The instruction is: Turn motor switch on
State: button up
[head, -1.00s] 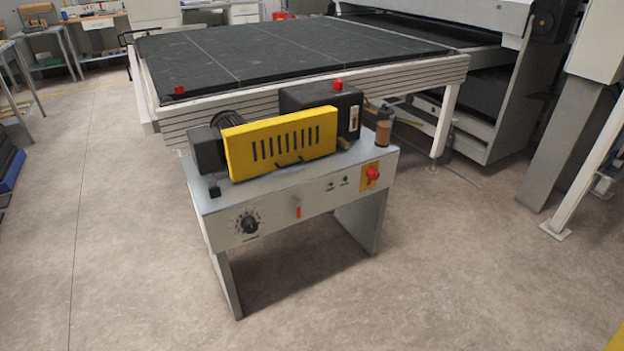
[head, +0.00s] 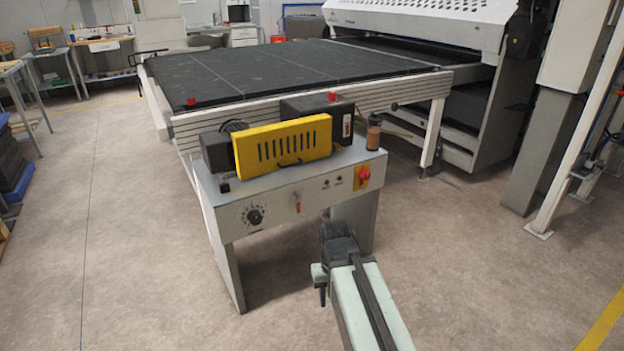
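The roller coater is a grey bench (head: 222,222) with a yellow slotted guard (head: 284,146) on top. Its front panel holds a red rotary switch on a yellow plate (head: 363,177) at the right, a small red lever (head: 298,207) in the middle, and a black dial (head: 255,216) at the left. A pale rocker-like switch (head: 347,125) is on the black box behind the guard. Labels are too small to show which is the motor switch. My gripper (head: 338,236) is the dark end of my arm, in front of the bench and apparently apart from it; its fingers are unclear.
A large black-topped table (head: 270,72) stands close behind the bench. A grey column (head: 541,150) and white post (head: 575,150) stand at the right. The floor in front and to the left is clear. A brown cylinder (head: 374,138) stands on the bench's right end.

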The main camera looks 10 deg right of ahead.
aim_at(365, 174)
jog(key=u, duration=0.3)
jog(key=i, duration=1.05)
jog(key=z, duration=0.05)
